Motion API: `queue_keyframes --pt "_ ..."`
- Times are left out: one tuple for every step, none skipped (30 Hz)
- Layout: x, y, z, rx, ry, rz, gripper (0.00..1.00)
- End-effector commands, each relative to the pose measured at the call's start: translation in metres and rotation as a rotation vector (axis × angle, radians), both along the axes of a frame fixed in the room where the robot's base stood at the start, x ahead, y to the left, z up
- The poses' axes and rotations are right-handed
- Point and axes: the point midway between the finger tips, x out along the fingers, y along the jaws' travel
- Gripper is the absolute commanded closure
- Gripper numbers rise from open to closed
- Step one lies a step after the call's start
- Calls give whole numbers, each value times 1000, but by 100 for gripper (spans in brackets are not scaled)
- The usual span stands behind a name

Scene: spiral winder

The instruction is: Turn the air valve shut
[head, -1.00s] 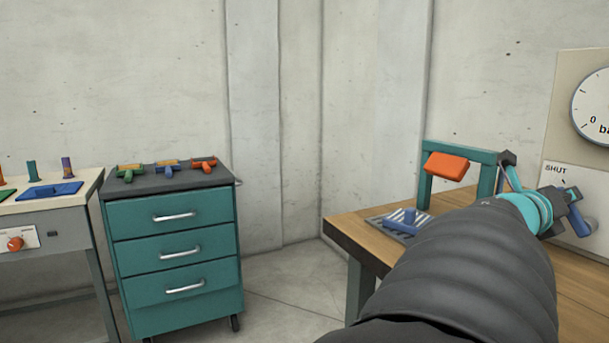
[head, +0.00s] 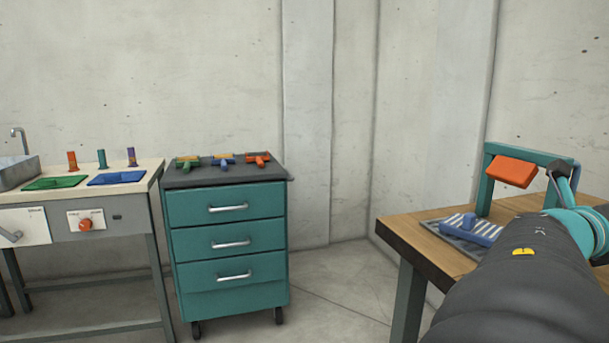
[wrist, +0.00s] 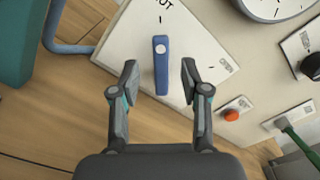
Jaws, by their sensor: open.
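A short black tick stands on the plate above the pivot, and another lies to the right. My gripper (wrist: 158,82) is open, with one finger on each side of the handle and a gap visible on both sides. In the head view, the valve and my gripper are out of frame; only my arm shows at the right.
Near the valve are a dial gauge (wrist: 275,6), a red button (wrist: 231,115), a black knob (wrist: 312,66) and a green lever (wrist: 298,138). A teal frame (head: 487,190) with an orange block (head: 511,172) stands on the wooden table (head: 410,232). A drawer cabinet (head: 228,240) stands left.

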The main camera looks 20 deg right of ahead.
Motion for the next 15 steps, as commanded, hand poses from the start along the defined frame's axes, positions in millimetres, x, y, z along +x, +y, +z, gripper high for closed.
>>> queue_keyframes --pt "2 7 1 -2 -1 3 54" --pt "3 10 1 -3 -1 3 54" --pt "3 13 1 -2 -1 2 54" --pt "3 15 1 -1 -1 2 54" --pt "3 17 0 -1 0 2 54" --pt "4 19 0 0 0 1 54" --pt "4 20 0 0 0 1 54" --pt "4 21 0 -1 0 1 54" --pt "4 22 1 -2 -1 1 54" --pt "4 23 1 -2 -1 1 54" --pt "3 23 1 -3 -1 1 54" --pt "3 23 2 -4 -1 1 54" --pt "3 24 2 -5 -1 1 54" --pt "3 24 2 -5 -1 1 54" --pt "3 24 2 -5 -2 1 54"
